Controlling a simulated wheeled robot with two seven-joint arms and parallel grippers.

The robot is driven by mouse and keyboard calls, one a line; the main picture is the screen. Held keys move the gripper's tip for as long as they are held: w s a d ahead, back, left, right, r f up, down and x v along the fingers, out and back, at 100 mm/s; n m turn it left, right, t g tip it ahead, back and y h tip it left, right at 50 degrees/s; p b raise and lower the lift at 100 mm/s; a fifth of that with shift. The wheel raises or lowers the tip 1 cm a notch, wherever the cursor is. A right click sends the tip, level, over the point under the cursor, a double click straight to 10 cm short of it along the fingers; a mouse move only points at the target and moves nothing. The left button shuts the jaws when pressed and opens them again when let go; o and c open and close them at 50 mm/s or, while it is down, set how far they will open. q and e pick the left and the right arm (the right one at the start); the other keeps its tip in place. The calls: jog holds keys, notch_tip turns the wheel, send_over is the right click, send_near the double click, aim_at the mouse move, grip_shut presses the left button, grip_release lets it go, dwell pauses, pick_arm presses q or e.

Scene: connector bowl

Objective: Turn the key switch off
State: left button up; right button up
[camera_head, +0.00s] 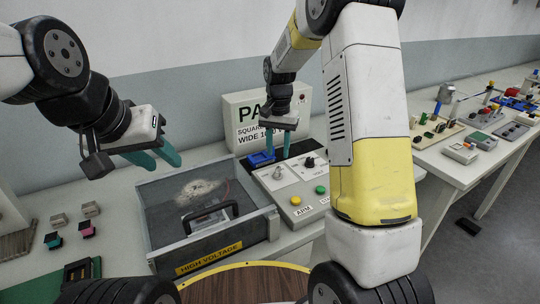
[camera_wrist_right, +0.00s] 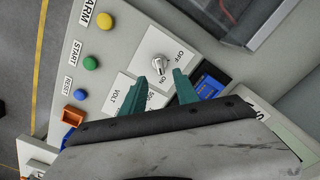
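The key switch (camera_head: 278,173) is a small silver switch on a white plate of the grey control panel (camera_head: 308,208). In the right wrist view the key switch (camera_wrist_right: 157,65) lies between printed OFF and ON labels, its handle pointing toward the ON side. My right gripper (camera_head: 278,156) points down just above and behind the switch. Its teal fingers (camera_wrist_right: 168,76) are apart and empty, with their tips close to the switch; I cannot tell whether they touch it. My left gripper (camera_head: 163,166) is open and empty, above the table left of the panel.
A clear-lidded HIGH VOLTAGE box (camera_head: 208,252) stands left of the panel. A black knob (camera_head: 309,162), a yellow button (camera_head: 295,200) and a green button (camera_head: 320,190) sit near the switch. A lettered sign box (camera_head: 243,108) stands behind.

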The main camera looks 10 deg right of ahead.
aim_at(278, 169)
notch_tip(278, 169, down, 7)
jog(key=shift+r, duration=0.15)
grip_shut()
